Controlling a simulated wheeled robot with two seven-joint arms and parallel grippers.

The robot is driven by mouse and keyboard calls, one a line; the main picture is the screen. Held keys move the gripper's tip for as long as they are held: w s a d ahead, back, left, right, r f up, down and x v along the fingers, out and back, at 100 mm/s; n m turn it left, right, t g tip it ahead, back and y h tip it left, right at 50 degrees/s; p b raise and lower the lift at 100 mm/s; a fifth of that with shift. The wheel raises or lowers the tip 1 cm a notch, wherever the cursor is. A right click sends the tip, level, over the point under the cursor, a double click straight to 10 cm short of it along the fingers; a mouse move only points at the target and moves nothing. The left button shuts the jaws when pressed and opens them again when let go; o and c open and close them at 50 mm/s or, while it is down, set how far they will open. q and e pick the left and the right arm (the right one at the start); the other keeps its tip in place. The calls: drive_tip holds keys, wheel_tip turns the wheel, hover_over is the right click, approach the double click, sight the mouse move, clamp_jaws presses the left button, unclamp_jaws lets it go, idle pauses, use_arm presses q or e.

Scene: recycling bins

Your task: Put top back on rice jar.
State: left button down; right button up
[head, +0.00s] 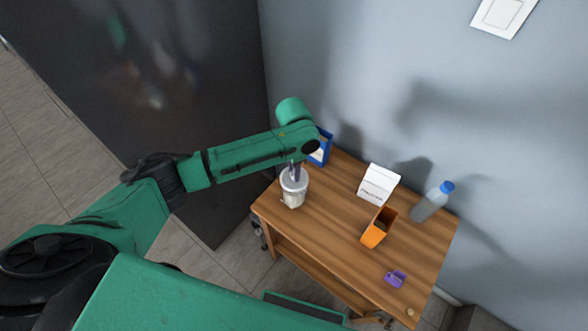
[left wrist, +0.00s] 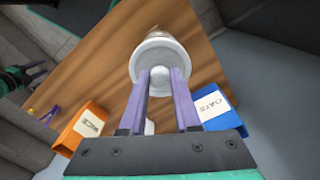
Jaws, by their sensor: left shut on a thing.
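The rice jar (head: 293,199) is a white container with a small label, upright near the left edge of the wooden table. Its pale round lid (head: 294,179) is at the mouth of the jar, and it also shows in the left wrist view (left wrist: 160,60). My left gripper (head: 294,170) is above the jar, with its purple fingers (left wrist: 159,76) pointing down and shut on the lid's knob. I cannot tell whether the lid is fully seated or slightly above the rim.
A blue box (head: 320,149) marked oats (left wrist: 209,106) stands behind the jar. A white carton (head: 378,184), an open orange box (head: 379,228), a blue-capped bottle (head: 432,202) and a purple object (head: 395,279) are further right on the table (head: 335,212). A wall is behind.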

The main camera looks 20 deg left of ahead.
use_arm(q)
drive_tip(key=shift+f+p, duration=0.15)
drive_tip(key=shift+p, duration=0.45)
idle(0.8)
drive_tip(key=c, duration=0.6)
unclamp_jaws()
drive_tip(key=shift+o, duration=0.2)
wheel_tip(320, 180, up, 5)
drive_tip(key=p, duration=0.6)
